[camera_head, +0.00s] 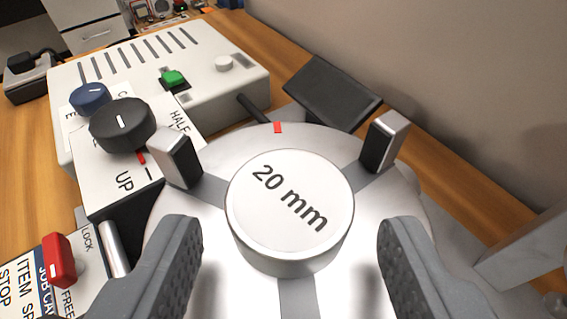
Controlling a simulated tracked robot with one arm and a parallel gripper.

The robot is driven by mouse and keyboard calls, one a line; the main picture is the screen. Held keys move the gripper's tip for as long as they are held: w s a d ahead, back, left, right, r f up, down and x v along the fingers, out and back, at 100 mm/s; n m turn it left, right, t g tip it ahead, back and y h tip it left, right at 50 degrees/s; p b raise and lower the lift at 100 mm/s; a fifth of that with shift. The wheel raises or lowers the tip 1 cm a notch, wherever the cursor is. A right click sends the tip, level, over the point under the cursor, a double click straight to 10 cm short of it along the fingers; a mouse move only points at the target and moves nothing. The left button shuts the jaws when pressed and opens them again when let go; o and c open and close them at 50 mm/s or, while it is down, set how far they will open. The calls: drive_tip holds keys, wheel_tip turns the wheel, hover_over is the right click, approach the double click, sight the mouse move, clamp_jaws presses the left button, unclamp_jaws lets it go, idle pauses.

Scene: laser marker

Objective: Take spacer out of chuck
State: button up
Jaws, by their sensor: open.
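The spacer (290,203) is a short light disc marked "20 mm". It sits on the middle of the chuck (330,142), a round silver plate with slots. Two chuck jaws show, one at the upper left (176,158) and one at the upper right (384,142). Both stand apart from the spacer. My gripper (290,250) is open, with one dark ridged finger on each side of the spacer's near part. Neither finger visibly touches it. The chuck's near edge is out of view.
A grey control box (150,75) with a green button (173,78) and a black knob (122,125) stands at the left. A red lever (59,259) marked LOCK and FREE is at the lower left. A dark tilted plate (331,92) is behind the chuck. A wall rises at the right.

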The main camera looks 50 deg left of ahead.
sight(289, 213)
drive_tip(key=shift+x, duration=1.15)
drive_tip(key=c, duration=0.8)
drive_tip(key=shift+r, duration=0.1)
